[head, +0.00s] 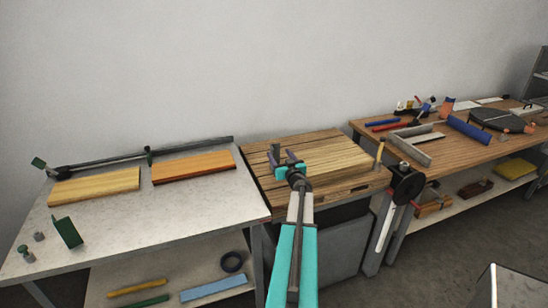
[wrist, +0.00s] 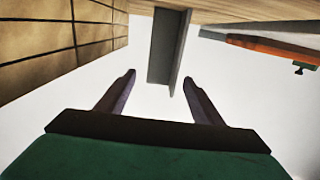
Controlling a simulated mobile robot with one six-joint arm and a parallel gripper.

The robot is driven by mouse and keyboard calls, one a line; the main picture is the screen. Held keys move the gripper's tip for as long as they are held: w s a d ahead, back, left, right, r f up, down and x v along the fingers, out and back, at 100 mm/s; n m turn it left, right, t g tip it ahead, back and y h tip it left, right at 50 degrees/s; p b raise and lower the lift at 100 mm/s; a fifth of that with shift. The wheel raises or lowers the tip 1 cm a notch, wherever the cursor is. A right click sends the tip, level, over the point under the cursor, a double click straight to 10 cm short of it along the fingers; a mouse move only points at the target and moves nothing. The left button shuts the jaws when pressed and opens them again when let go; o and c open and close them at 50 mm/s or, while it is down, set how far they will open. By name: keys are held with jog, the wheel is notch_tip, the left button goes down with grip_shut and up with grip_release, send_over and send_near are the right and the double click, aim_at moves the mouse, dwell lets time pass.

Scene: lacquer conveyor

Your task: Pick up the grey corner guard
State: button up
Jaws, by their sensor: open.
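The grey corner guard (wrist: 165,48) shows in the wrist view as an upright L-shaped profile, just beyond my fingertips. In the head view a small dark grey piece (head: 275,150) beside my fingers appears to be the same guard, partly hidden by my gripper. It stands at the slatted wooden block (head: 335,155) on the middle bench. My gripper (head: 283,158) is open. Its two fingers (wrist: 159,78) in the wrist view have a clear gap between them, with the guard ahead of that gap. I cannot tell whether either finger touches it.
The slatted wood (wrist: 50,35) is close on the left in the wrist view. The left bench (head: 130,215) holds two boards, a rail and green clamps. The right bench (head: 375,140) carries a grey angled piece (head: 411,146), a blue roll (head: 469,130) and tools.

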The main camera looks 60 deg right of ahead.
aim_at(277, 145)
jog(key=shift+p+x, duration=0.4)
jog(key=shift+x, duration=1.3)
jog(key=c, duration=1.2)
jog(key=shift+o, duration=0.2)
jog(key=shift+r, duration=0.15)
jog(key=shift+r, duration=0.85)
jog(key=shift+s+a+r+b, duration=0.1)
jog(key=shift+r+b, duration=0.15)
jog(key=shift+r, duration=0.2)
jog(key=shift+s+a+r+b, duration=0.1)
jog(key=shift+a+r+b, duration=0.1)
jog(key=shift+r, duration=0.2)
jog(key=s+a+b, duration=0.1)
jog(key=s+a, duration=0.2)
jog(key=a, duration=0.3)
jog(key=s+a+r+b, duration=0.1)
jog(key=s+a, duration=0.3)
jog(key=a, duration=0.3)
jog(key=shift+s+a+r, duration=0.2)
jog(key=shift+s+a, duration=0.05)
